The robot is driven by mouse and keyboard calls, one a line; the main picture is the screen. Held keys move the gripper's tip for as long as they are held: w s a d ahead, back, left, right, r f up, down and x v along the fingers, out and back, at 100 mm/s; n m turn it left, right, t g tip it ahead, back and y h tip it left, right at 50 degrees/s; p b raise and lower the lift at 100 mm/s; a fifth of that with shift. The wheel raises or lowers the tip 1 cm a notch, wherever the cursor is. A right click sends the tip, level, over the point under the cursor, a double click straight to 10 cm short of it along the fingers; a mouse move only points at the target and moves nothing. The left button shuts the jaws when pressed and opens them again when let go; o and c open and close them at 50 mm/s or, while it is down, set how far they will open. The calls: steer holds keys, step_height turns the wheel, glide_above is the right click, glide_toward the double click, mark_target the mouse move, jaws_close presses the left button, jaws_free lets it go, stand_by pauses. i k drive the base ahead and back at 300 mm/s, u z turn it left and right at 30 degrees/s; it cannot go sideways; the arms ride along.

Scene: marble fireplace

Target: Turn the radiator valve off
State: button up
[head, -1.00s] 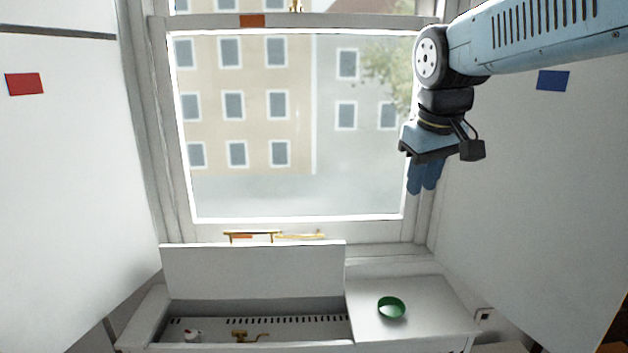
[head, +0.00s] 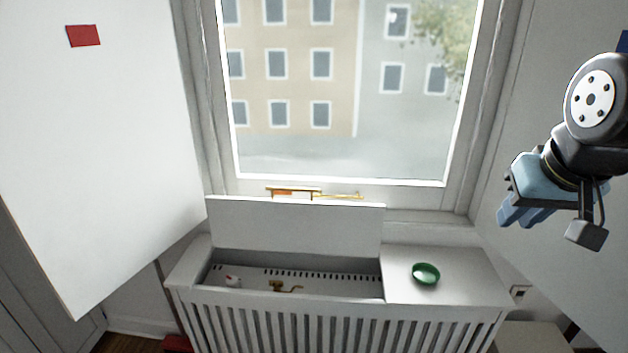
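The radiator cover (head: 440,312) is a white slatted box below the window, with its left lid (head: 295,226) standing raised. Inside the open compartment, a small white knob with a red mark (head: 232,281) sits at the left. A brass fitting with a lever (head: 285,287) is right of it, its lever pointing right. I cannot tell for certain which of the two is the radiator valve. My gripper (head: 521,214) hangs at the right, up and well away from the compartment, touching nothing visible. Its blue fingers look close together, but their gap is unclear.
A green bowl (head: 426,273) stands on the closed right part of the cover. Brass window hardware (head: 310,193) lies behind the raised lid. White panels flank the window, the left one bearing a red patch (head: 83,36). The space above the open compartment is clear.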

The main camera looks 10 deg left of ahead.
mark_target(232, 281)
steer(key=u, duration=1.75)
steer(key=k, duration=0.4)
steer(key=u, duration=0.25)
steer(key=i, duration=0.9)
steer(key=z, duration=0.15)
